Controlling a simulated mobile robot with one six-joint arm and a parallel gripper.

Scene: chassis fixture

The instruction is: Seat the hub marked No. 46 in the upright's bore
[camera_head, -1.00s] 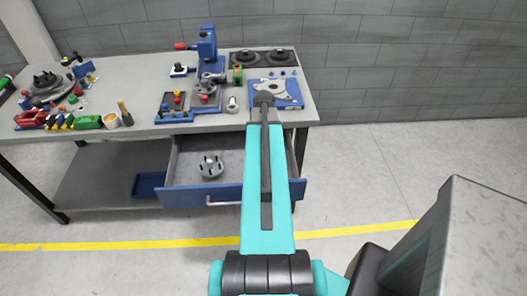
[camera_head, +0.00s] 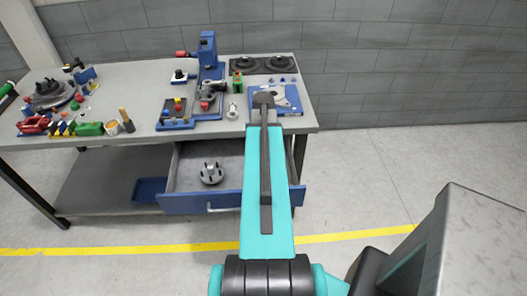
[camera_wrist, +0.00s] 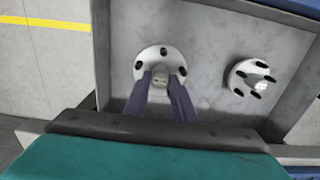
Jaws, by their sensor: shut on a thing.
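In the wrist view, my gripper (camera_wrist: 163,78) is shut on a light grey round hub (camera_wrist: 162,57) with dark studs, in the open drawer. The fingers cover its lower part. I cannot tell whether it is lifted off the drawer floor. A second similar hub (camera_wrist: 252,78) lies to the right, apart from the fingers. Both have small pale labels that I cannot read. One hub (camera_head: 211,172) shows in the head view; my arm hides my gripper there. On the bench, a grey upright-like casting (camera_head: 210,90) stands at a blue fixture (camera_head: 208,50). Its bore is not clear.
The drawer (camera_head: 225,203) is open below the bench (camera_head: 145,90), and its walls surround the hubs. Another grey part lies on a blue board (camera_head: 290,104), partly behind my arm. Tools and small parts crowd the bench's left end. A blue bin (camera_head: 150,189) sits on the lower shelf.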

